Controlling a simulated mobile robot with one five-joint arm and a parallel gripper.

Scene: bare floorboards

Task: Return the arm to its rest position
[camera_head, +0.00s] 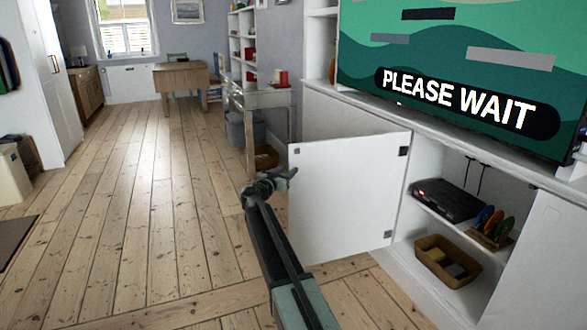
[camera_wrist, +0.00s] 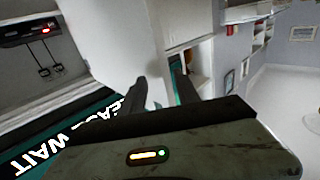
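My arm (camera_head: 272,240) is stretched forward over the floor, not folded. My gripper (camera_head: 284,178) is at its far end, overlapping the left edge of an open white cabinet door (camera_head: 345,200) in the head view; I cannot tell whether they touch. In the wrist view my gripper (camera_wrist: 160,72) shows two dark fingers apart, with a gap and nothing clearly held between them. White panelling (camera_wrist: 190,22) shows beyond the fingers.
The open cabinet (camera_head: 408,262) holds a black box (camera_head: 447,200) and a brown tray (camera_head: 447,262). A screen (camera_head: 460,65) stands above. A glass-topped desk (camera_head: 262,97) and wooden table (camera_head: 181,77) stand farther back. Floorboards (camera_head: 130,200) to the left are clear.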

